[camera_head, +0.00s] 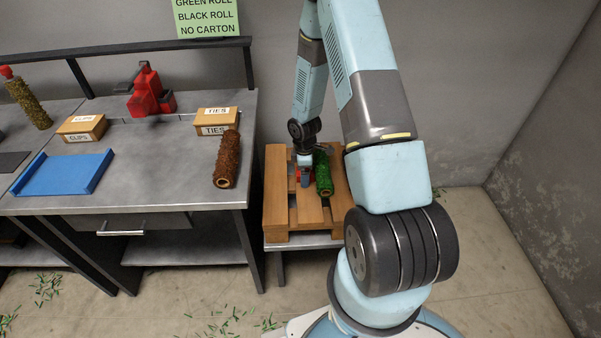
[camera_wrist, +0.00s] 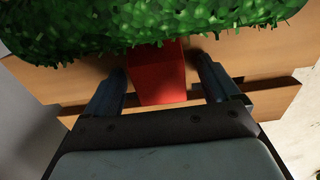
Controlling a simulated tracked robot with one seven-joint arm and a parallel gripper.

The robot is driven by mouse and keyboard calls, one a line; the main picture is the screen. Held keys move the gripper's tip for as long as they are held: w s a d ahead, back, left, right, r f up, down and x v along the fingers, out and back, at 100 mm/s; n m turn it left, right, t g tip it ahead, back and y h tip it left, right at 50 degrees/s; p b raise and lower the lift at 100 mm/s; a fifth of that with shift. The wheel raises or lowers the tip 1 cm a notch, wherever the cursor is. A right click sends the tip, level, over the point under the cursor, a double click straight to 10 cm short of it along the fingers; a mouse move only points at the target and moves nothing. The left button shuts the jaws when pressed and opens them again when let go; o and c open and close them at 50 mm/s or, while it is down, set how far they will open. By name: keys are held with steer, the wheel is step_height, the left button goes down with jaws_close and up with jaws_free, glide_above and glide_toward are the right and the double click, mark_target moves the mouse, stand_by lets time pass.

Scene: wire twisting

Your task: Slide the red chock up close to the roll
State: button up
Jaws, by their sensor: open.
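The red chock (camera_wrist: 158,75) lies on the wooden pallet, between the two fingers of my gripper (camera_wrist: 158,82) in the wrist view. In the head view the green roll (camera_head: 323,172) lies on the pallet, right of my gripper (camera_head: 305,180), with a little red of the chock (camera_head: 298,175) showing.
The slatted pallet (camera_head: 276,205) rests on a low stand. Left of it, the grey workbench (camera_head: 150,190) bears a brown roll (camera_head: 227,160), a ties box (camera_head: 216,120), a clips box (camera_head: 82,127), a blue tray (camera_head: 65,174) and a red vise (camera_head: 148,95). A wall stands right.

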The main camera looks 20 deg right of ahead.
step_height(320, 180, up, 14)
steer(key=shift+f, duration=0.15)
stand_by(0.7)
stand_by(0.5)
steer(key=s+r+m+t+h, duration=0.1)
steer(key=s+r+m, duration=0.3)
steer(key=r, duration=0.8)
steer(key=s+r+m+t+h, duration=0.1)
steer(key=s+r+m, duration=0.25)
steer(key=r, duration=0.95)
steer(key=s+a+r+m+t+y, duration=0.1)
steer(key=s+a+r+m, duration=0.1)
steer(key=s+r, duration=0.4)
steer(key=s+a+r+m+t+y, duration=0.1)
steer(key=s+r+m, duration=0.4)
steer(key=s, duration=0.9)
step_height(320, 180, up, 3)
steer(key=shift+s+a+f+t, duration=0.15)
steer(key=shift+a+f+t, duration=0.05)
steer(key=shift+a+t, duration=0.55)
